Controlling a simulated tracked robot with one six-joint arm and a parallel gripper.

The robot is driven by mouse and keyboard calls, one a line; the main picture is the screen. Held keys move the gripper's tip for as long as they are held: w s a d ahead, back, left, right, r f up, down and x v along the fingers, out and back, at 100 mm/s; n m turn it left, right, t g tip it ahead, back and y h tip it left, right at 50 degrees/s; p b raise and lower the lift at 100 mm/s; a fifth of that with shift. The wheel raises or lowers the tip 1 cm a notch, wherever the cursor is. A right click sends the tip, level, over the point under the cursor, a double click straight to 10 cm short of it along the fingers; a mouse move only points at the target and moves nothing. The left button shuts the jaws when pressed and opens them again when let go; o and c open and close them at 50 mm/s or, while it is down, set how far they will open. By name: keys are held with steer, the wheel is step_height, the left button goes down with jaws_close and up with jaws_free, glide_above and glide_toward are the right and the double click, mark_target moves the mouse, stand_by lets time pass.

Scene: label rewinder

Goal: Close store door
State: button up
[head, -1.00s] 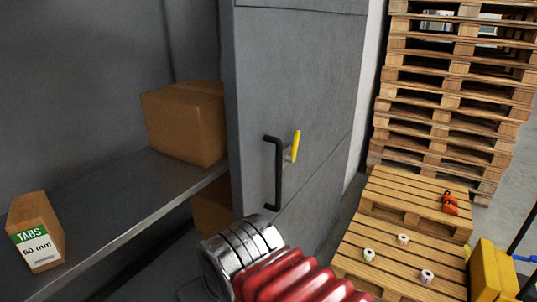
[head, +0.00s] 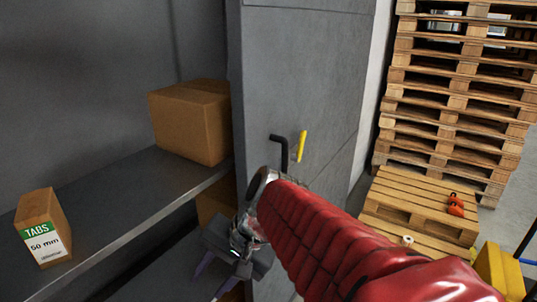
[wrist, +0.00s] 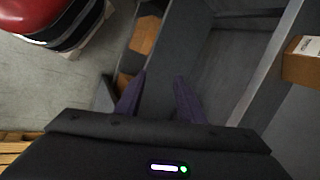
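The grey store door (head: 320,80) stands open at the right of the shelf opening in the head view. Its black handle (head: 279,150) and a yellow lever (head: 301,146) show on its face; my red arm hides the handle's lower part. My gripper (head: 212,278) is low beside the door's left edge, in front of the shelf opening. In the wrist view its two purple fingers (wrist: 161,78) are spread with nothing between them. I cannot tell whether the gripper touches the door.
A grey shelf (head: 125,215) carries a cardboard box (head: 190,125) near the door and a TABS carton (head: 43,228) at its front left. Another box is partly hidden below. Stacked pallets (head: 455,95) and a low pallet (head: 420,205) with an orange tool (head: 455,204) stand right.

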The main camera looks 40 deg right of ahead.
steer(key=w+d+r+m+t+y, duration=0.2)
steer(key=w+d+m+y, duration=0.1)
steer(key=w+d+m, duration=0.35)
steer(key=m+t+h, duration=0.5)
steer(key=m+t, duration=0.7)
steer(key=m, duration=0.5)
glide_toward(285, 155)
steer(key=s+d, duration=0.2)
steer(key=s, duration=0.1)
steer(key=shift+w+a+f, duration=0.1)
steer(key=shift+a+f, duration=0.05)
steer(key=shift+a, duration=0.1)
steer(key=w, duration=0.4)
steer(key=w+a, duration=0.1)
steer(key=w, duration=0.4)
steer(key=w+a, duration=0.1)
steer(key=w, duration=0.3)
steer(key=shift+w, duration=0.35)
steer(key=shift+c, duration=0.2)
jaws_close()
